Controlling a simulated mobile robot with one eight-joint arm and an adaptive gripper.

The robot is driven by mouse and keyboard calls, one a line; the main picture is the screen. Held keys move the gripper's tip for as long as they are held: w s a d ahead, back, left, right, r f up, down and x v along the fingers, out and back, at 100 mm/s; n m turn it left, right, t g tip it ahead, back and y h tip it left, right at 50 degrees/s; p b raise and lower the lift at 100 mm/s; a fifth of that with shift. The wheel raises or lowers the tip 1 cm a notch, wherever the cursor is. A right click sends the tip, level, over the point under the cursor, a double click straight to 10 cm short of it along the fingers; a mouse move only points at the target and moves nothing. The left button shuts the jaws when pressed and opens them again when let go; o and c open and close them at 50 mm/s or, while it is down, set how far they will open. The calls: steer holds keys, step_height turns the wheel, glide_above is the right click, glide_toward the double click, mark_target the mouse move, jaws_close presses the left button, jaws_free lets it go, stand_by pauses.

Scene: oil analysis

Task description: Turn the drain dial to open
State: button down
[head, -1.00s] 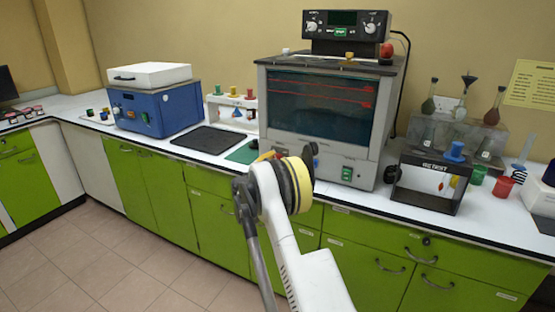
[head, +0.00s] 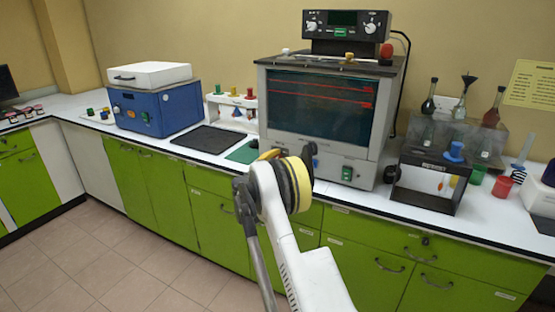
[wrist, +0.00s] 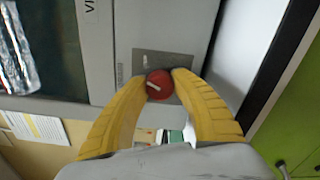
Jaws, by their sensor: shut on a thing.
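In the wrist view, the drain dial (wrist: 158,86) is a round red knob with a short white pointer mark, set on a small grey plate on the apparatus front. The mark lies slightly slanted, nearly across the picture. My gripper (wrist: 160,82) has its two yellow fingers closed on the dial from both sides, tips touching its edges. Any wording on the plate is too small to read. In the head view, my arm's wrist hides the dial and most of the gripper in front of the bath apparatus (head: 318,110); a bit of yellow finger shows.
A black-framed stand (head: 428,190) with a blue knob is just right of the apparatus. A green mat (head: 243,152) and black mat (head: 208,139) lie to its left, beside a blue box (head: 157,108). Green cabinets (head: 220,222) run below the counter.

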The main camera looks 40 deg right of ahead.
steer(key=shift+m, duration=1.6)
steer(key=c, duration=1)
jaws_free()
steer(key=v, duration=1.2)
